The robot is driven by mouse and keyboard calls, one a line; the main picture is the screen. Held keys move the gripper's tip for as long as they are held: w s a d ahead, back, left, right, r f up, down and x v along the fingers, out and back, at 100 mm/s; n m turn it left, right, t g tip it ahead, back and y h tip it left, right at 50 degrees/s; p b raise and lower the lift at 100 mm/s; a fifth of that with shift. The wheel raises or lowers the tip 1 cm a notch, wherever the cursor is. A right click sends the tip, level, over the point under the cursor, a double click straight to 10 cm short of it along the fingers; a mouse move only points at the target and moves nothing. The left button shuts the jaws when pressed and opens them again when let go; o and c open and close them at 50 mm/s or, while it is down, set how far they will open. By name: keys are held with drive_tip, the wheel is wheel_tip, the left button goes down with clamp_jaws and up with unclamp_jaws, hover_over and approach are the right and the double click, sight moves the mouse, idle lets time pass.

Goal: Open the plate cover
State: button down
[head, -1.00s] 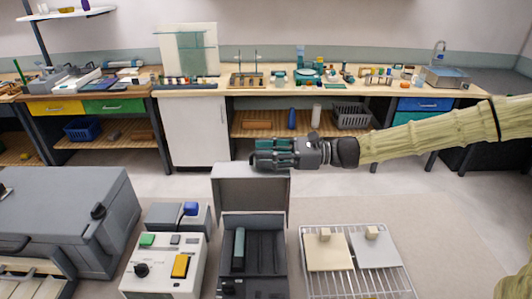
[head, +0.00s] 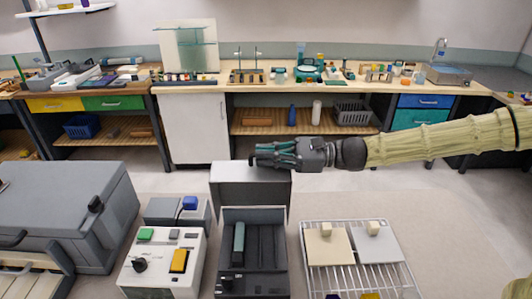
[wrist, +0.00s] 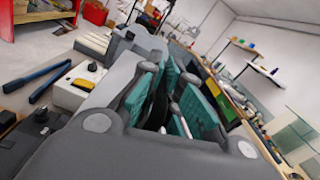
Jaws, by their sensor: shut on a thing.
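The plate cover (head: 235,184) is a grey flat panel standing raised at the back of a dark open-topped box (head: 267,277) in the head view. My gripper (head: 262,157) lies sideways at the cover's top edge, with its teal fingers closed at that edge. The exact contact is hidden by the fingers. The wrist view shows the teal fingers (wrist: 172,105) close together, with dark and grey parts between them that I cannot make out.
A white control box (head: 150,262) with green and yellow buttons stands left of the dark box. At right a wire rack (head: 350,278) holds two pale plates with knobs. The back bench stands across open floor.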

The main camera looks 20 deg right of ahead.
drive_tip(key=shift+s+a+f+n, duration=0.15)
drive_tip(key=shift+s+n, duration=0.15)
drive_tip(key=shift+s, duration=0.3)
drive_tip(key=c, duration=1.5)
unclamp_jaws()
drive_tip(key=shift+v, duration=6)
